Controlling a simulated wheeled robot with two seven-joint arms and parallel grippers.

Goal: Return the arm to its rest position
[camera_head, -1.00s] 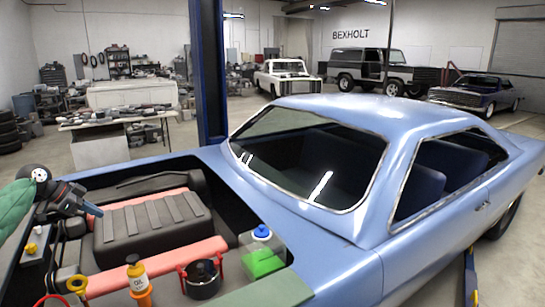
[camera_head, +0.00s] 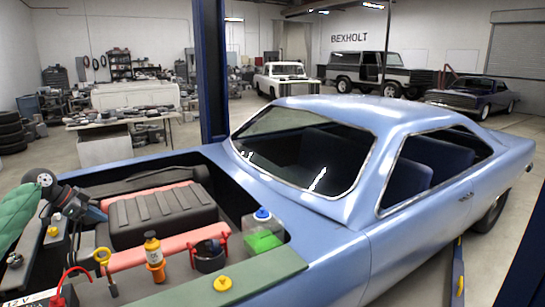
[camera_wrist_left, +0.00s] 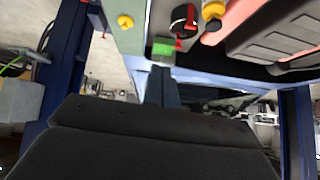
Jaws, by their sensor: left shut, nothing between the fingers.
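My left arm, in a green sleeve, comes in from the left in the head view. My left gripper (camera_head: 97,214) is dark with blue fingers and is shut and empty. It shows over the left part of the open engine bay, left of the black ribbed engine cover (camera_head: 160,215). Its height above the bay is hard to tell. In the left wrist view, a dark body fills the lower middle, with blue fingers (camera_wrist_left: 164,88) close together beyond it. My right gripper is not in view.
The blue car (camera_head: 340,235) fills the middle and right. A yellow cap (camera_head: 222,283) sits on the green front edge. A blue post (camera_head: 211,75) stands behind.

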